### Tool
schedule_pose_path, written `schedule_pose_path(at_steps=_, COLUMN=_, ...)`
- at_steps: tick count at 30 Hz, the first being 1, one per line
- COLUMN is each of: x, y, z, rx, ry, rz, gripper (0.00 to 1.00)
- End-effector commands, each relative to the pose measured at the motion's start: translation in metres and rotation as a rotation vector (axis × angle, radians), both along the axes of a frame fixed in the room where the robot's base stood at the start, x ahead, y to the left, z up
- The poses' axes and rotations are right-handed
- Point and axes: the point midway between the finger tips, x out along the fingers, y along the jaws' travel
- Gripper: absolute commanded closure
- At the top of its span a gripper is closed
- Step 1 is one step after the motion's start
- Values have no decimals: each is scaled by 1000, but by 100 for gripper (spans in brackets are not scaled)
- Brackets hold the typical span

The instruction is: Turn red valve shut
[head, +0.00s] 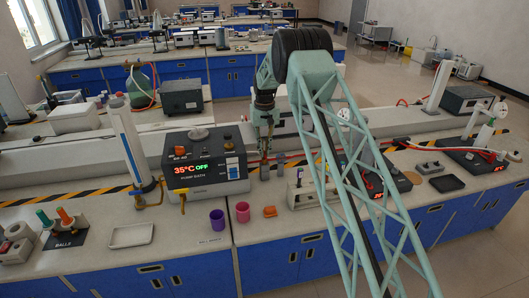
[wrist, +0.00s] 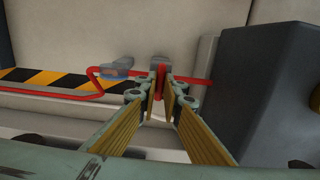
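In the wrist view, a small upright red piece (wrist: 161,80), which looks like the red valve's handle, sits in front of a grey block on a pale wall. A red tube meets it from both sides. My gripper (wrist: 160,104) has its two fingertips a little apart, one on each side of the red piece. Whether they touch it cannot be told. In the head view, my gripper (head: 265,155) points down behind the pump bath box's right side. The valve cannot be made out there.
The pump bath box (head: 205,165) reads 35°C OFF. A purple cup (head: 217,220), a pink cup (head: 242,212) and an orange piece (head: 270,212) stand in front. A dark box (wrist: 265,95) is close on the right in the wrist view. A white tray (head: 130,235) lies at left.

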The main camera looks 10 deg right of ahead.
Motion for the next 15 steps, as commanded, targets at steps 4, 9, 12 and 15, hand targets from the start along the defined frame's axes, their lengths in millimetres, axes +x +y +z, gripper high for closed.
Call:
schedule_pose_path(at_steps=4, x=0, y=0, z=0, rx=0, ry=0, rz=0, gripper=80)
schedule_pose_path(at_steps=9, x=0, y=0, z=0, rx=0, ry=0, rz=0, gripper=79)
schedule_pose_path(at_steps=12, x=0, y=0, z=0, rx=0, ry=0, rz=0, gripper=79)
schedule_pose_path(at_steps=15, x=0, y=0, z=1, rx=0, ry=0, rz=0, gripper=79)
